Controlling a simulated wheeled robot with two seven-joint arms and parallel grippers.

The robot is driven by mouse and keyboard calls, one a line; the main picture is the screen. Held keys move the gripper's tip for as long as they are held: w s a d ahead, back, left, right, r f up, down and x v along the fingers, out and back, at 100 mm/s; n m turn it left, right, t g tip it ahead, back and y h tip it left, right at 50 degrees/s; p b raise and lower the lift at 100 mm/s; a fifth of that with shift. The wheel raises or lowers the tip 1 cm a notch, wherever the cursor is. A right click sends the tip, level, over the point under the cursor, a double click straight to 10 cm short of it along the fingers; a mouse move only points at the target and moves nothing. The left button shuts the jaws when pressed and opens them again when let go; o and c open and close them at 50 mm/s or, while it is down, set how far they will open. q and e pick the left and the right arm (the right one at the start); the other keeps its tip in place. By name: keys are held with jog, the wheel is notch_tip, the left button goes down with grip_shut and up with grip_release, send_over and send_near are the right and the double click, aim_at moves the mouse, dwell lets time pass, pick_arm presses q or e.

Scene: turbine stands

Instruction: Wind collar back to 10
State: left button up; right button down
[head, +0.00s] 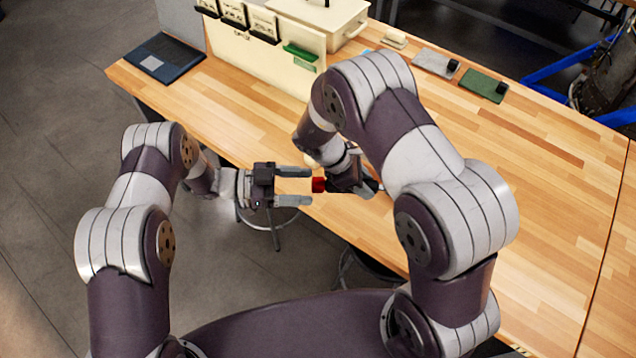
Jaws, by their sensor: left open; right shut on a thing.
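A small red piece (318,185) shows over the table's near edge, between my two grippers. It may belong to the collar, but it is too small to tell, and no scale or number can be read on it. My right gripper (331,185) is shut on the red piece, and its fingers are mostly hidden by its own wrist. My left gripper (308,187) is open and points right. Its two grey fingers lie above and below the line of the red piece, with the tips just left of it. I cannot tell whether they touch it.
The wooden table (540,175) is largely clear on the right.

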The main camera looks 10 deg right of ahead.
pick_arm(q)
jog(key=shift+s+d, duration=0.1)
jog(key=shift+d, duration=0.5)
jog(key=shift+f, duration=0.1)
jog(key=c, duration=1.2)
jog(key=m, duration=0.3)
jog(key=shift+s+m, duration=0.1)
jog(key=shift+m, duration=0.2)
jog(key=m, duration=0.6)
jog(key=shift+m, duration=0.4)
jog(key=shift+s+f, duration=0.1)
jog(key=shift+s, duration=0.05)
